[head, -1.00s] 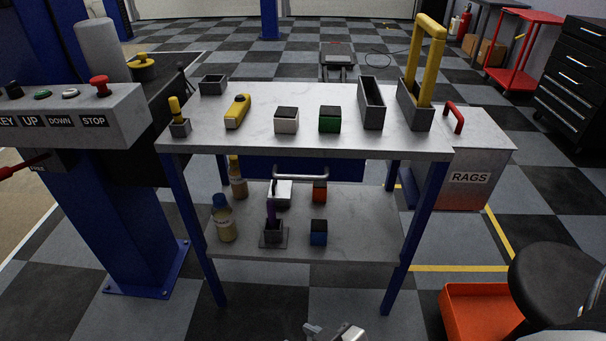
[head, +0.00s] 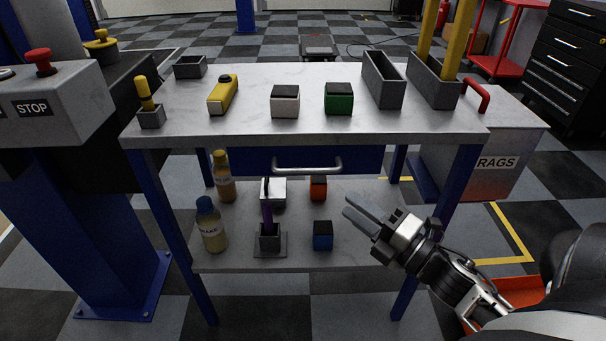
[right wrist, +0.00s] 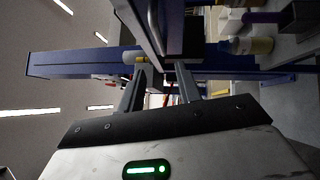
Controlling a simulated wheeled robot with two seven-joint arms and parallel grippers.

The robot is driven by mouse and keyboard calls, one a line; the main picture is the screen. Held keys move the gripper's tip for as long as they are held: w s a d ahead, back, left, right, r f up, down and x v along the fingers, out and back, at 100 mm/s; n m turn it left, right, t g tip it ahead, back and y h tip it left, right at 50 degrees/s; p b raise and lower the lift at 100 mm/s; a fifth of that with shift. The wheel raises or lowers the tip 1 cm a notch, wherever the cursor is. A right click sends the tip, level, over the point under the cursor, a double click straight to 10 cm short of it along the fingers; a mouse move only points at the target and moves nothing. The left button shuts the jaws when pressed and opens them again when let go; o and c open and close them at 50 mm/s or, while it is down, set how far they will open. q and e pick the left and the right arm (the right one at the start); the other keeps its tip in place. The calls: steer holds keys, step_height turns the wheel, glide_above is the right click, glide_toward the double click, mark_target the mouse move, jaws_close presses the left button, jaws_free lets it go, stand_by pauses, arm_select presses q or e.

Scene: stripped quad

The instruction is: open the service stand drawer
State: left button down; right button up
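The service stand (head: 300,130) stands in front of me with a light top and blue legs. Under its top is the blue drawer front (head: 358,160), with a silver bar handle (head: 308,168). The drawer looks shut. My right gripper (head: 354,208) is open and empty, below and to the right of the handle and apart from it. In the right wrist view, the gripper's two spread fingers (right wrist: 160,82) show with nothing between them, and the handle (right wrist: 154,28) appears beyond them. My left gripper is not in view.
The lower shelf (head: 350,258) holds bottles (head: 212,228), a blue block (head: 322,236), an orange block (head: 318,188) and a purple-handled tool (head: 268,205). Bins and blocks stand on the top. A rags bin (head: 490,165) is at right, a control post (head: 100,220) at left.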

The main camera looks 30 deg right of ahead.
mark_target(305, 173)
steer(key=x, duration=1.3)
steer(key=shift+w, duration=0.3)
steer(key=shift+c, duration=0.3)
jaws_close()
steer(key=shift+s+a, duration=0.1)
